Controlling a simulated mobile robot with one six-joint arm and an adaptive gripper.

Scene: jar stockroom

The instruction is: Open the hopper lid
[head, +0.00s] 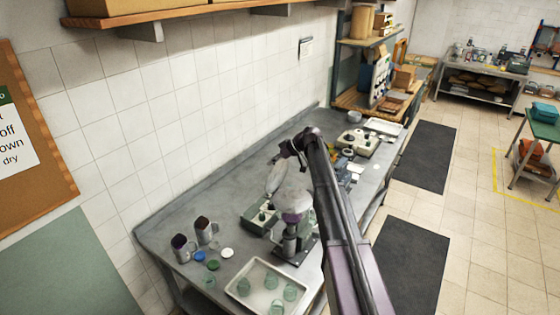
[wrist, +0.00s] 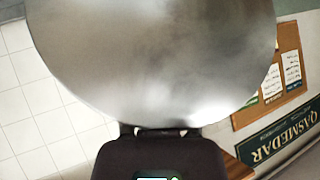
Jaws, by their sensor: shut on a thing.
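My gripper (head: 281,161) is at the end of the arm, above the bench, and is shut on the hopper lid (head: 275,179). The lid is a pale grey disc that stands tilted up over the hopper. In the wrist view the round metal lid (wrist: 155,60) fills most of the picture, and the fingertips are hard to make out. The hopper (head: 293,203) is a pale bowl with a purple collar, on a dark stand on the bench. My arm partly covers its right side.
On the grey bench (head: 170,222), a tray (head: 242,292) with several green glass jars stands in front of the hopper. Two mugs (head: 205,231) and coloured lids lie to the left. A scale-like device (head: 356,142) and small items sit further back. A shelf (head: 190,18) overhangs.

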